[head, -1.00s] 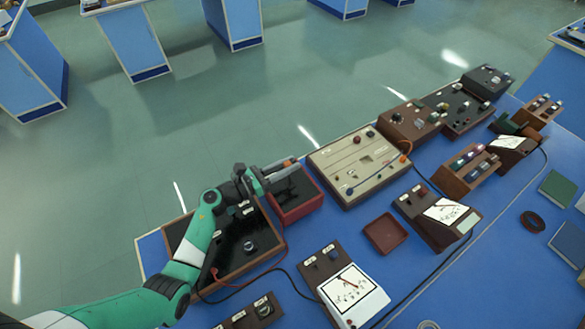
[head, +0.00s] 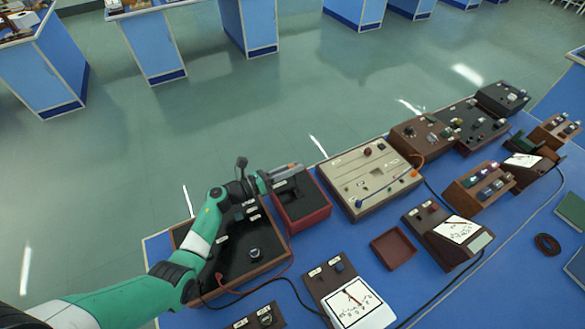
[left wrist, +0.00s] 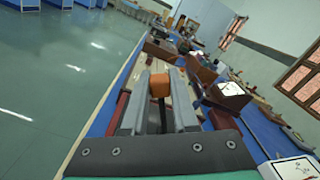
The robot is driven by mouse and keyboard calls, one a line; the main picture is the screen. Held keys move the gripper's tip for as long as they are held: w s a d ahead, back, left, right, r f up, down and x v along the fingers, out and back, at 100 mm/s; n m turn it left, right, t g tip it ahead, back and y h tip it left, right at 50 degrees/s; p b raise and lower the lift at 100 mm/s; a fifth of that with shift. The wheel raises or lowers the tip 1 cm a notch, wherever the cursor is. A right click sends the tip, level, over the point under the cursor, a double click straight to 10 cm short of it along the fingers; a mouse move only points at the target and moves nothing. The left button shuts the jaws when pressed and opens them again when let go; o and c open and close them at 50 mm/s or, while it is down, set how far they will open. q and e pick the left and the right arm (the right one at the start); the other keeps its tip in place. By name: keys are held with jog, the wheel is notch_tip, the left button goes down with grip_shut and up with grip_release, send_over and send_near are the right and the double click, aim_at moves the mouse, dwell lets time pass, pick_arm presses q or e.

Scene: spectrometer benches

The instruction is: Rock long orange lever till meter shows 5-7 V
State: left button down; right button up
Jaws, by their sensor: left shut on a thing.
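My left gripper (head: 288,172) is shut on the orange lever tip (left wrist: 159,85), which shows between its fingertips in the left wrist view. In the head view the gripper is over the far edge of a red box with a dark top (head: 306,213). Most of the lever is hidden by the fingers. A white-faced meter (head: 357,304) stands on a brown base at the near side of the bench. Its needle is visible, but the scale is too small to read. My right gripper is not in view.
A dark board with knobs (head: 236,262) lies under my left arm. A beige panel (head: 372,186), a red-brown tray (head: 393,249) and a second meter (head: 461,231) stand to the right. Cables run over the blue bench (head: 428,300). Floor is open beyond it.

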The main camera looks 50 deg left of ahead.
pick_arm(q)
jog(key=c, duration=0.7)
grip_release()
jog(key=s, duration=0.3)
jog(key=s+a+p, duration=0.1)
jog(key=s, duration=0.3)
jog(key=s+a+p, duration=0.1)
jog(key=s, duration=0.3)
jog(key=shift+s, duration=0.25)
